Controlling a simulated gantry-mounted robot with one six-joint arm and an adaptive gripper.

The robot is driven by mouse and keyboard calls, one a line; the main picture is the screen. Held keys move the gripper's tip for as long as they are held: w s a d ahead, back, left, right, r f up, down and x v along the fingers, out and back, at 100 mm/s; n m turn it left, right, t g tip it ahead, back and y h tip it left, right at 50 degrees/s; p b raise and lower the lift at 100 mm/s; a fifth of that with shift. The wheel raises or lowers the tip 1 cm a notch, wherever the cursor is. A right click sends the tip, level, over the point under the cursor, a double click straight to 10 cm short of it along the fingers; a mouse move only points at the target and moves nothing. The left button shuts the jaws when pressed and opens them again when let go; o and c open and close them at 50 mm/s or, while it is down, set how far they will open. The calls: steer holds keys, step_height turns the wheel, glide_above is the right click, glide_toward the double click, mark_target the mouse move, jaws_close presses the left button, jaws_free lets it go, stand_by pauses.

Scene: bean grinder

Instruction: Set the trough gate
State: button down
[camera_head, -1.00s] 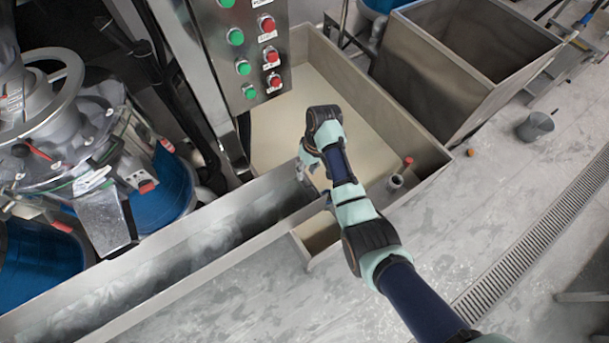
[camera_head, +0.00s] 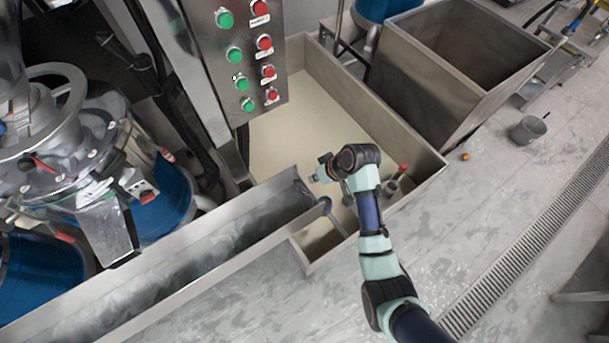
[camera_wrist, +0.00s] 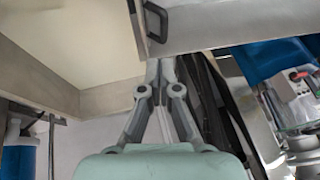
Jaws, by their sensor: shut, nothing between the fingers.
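The long metal trough (camera_head: 190,262) runs from the lower left to the middle of the head view, with pale powder inside. Its right end (camera_head: 300,186) stands at the corner of the large bin; I cannot tell for sure which part is the gate. In the wrist view a dark loop handle (camera_wrist: 155,22) sits on a grey metal panel (camera_wrist: 220,20), which may be the gate or trough. My gripper (camera_wrist: 160,64) is shut and empty, its fingertips just below the panel's lower edge; contact is unclear. In the head view my wrist hides most of the gripper, right of the trough end.
The large bin (camera_head: 375,100) holds a pale, flat fill. A small compartment (camera_head: 318,238) adjoins the trough end. A control panel (camera_head: 238,60) with green and red buttons hangs above. Another open bin (camera_head: 470,50) stands upper right.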

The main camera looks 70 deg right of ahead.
step_height(320, 180, up, 3)
steer(key=s+a+t+h+p, duration=0.1)
steer(key=s+a+t+h, duration=0.2)
steer(key=b, duration=0.3)
glide_toward(296, 182)
steer(key=w+d, duration=0.2)
steer(key=w, duration=0.1)
steer(key=f, duration=0.2)
steer(key=f+b, duration=0.1)
steer(key=shift+w+a+f+m, duration=0.15)
steer(key=shift+w+f+m, duration=0.15)
steer(key=shift+w+f, duration=0.1)
steer(key=shift+f, duration=0.2)
